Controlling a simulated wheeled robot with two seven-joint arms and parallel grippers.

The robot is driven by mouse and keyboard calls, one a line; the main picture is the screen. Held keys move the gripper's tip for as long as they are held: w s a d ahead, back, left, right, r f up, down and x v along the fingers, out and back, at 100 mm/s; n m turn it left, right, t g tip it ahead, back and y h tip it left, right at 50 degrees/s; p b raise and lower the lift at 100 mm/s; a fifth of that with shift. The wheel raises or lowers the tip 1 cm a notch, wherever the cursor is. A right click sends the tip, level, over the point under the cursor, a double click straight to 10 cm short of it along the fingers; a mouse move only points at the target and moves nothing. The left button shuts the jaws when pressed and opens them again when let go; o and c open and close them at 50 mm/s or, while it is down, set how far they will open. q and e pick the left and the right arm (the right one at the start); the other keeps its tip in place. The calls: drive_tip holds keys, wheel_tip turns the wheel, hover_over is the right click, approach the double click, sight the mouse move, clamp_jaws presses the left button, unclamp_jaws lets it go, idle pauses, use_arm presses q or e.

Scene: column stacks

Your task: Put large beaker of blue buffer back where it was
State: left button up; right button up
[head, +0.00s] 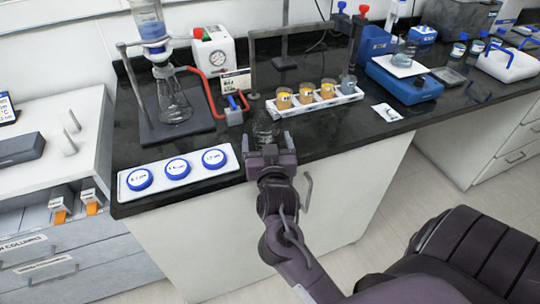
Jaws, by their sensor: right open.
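My right gripper (270,153) reaches over the front edge of the black bench, with its jaws open. A clear glass vessel (266,128) stands on the bench just beyond or between the fingertips; its lower part is hidden by the gripper, and I cannot tell whether it is the large beaker or whether it holds liquid. Blue liquid shows in the top of the filter funnel (148,20) at the back left. A glass vessel with bluish contents (405,50) stands on the blue stirrer (404,84) at the right. My left gripper is not in view.
A white rack (312,107) of several small cups is behind and right of the gripper. A white tray with three blue-rimmed discs (178,168) lies to its left. A flask (174,100), red tubing and a gauge pump (216,52) stand back left. The front right bench is mostly clear.

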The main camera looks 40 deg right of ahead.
drive_tip(key=p+v, duration=0.2)
drive_tip(key=v, duration=0.7)
drive_tip(key=shift+p, duration=0.35)
